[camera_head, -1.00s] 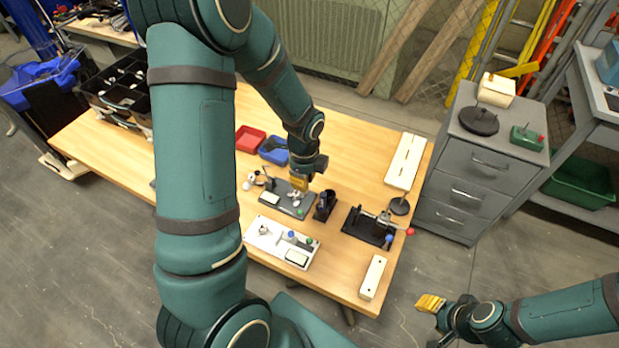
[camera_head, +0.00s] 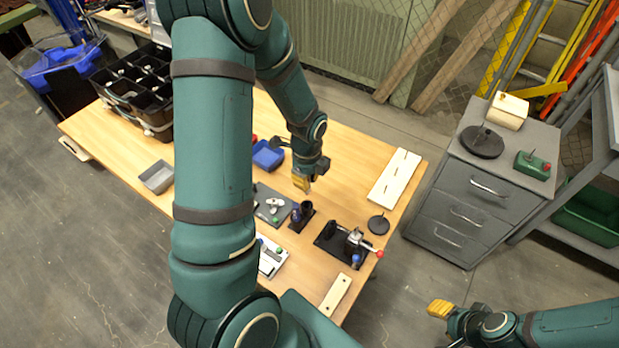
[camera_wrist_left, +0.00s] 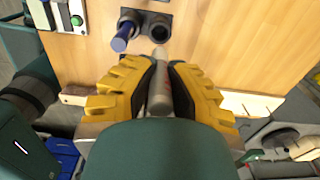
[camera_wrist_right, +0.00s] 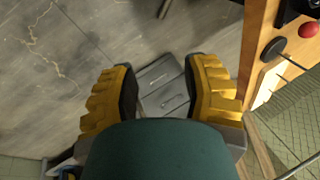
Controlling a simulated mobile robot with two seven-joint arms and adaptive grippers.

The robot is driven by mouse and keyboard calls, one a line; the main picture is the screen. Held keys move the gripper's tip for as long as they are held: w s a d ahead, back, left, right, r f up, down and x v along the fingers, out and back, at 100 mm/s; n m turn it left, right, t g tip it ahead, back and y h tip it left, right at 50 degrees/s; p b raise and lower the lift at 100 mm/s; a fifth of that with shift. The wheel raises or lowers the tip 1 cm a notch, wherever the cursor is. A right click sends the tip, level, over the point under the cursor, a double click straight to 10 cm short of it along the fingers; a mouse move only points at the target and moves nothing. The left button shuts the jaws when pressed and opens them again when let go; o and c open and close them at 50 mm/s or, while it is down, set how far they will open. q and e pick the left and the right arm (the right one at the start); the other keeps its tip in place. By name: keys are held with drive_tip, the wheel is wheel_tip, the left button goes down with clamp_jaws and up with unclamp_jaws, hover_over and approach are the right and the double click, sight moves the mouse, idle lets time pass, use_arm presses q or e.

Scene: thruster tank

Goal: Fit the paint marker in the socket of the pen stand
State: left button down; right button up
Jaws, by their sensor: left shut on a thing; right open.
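The paint marker (camera_wrist_left: 159,92) is a grey cylinder between the yellow fingers of my left gripper (camera_wrist_left: 160,80) in the left wrist view. Its end points toward the black pen stand (camera_wrist_left: 149,8). The stand has a round, dark open socket (camera_wrist_left: 158,27) and, beside it, a blue pen-like piece (camera_wrist_left: 124,36). The marker's end looks apart from the socket. In the head view, my left gripper (camera_head: 301,182) is just beyond the pen stand (camera_head: 302,222), above the table. My right gripper (camera_head: 440,308) is open and empty over the floor; it also shows in the right wrist view (camera_wrist_right: 160,88).
A black fixture with a red knob (camera_head: 345,243) stands right of the pen stand. A grey board (camera_head: 268,210) lies left of it, and a white board (camera_head: 394,178) lies at the right. A blue bin (camera_head: 267,155) is behind. Grey drawers (camera_head: 470,190) stand beyond the table.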

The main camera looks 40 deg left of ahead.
sight(307, 192)
use_arm(q)
drive_tip(key=shift+f+b, duration=1.55)
drive_tip(key=shift+f, duration=0.5)
drive_tip(key=shift+f+b, duration=1.35)
drive_tip(key=shift+f, duration=0.35)
idle(0.4)
drive_tip(key=shift+f+b, duration=0.3)
drive_tip(key=shift+f, duration=0.1)
drive_tip(key=shift+f+b, duration=0.3)
drive_tip(key=shift+f, duration=0.1)
idle(0.3)
drive_tip(key=c, duration=1)
unclamp_jaws()
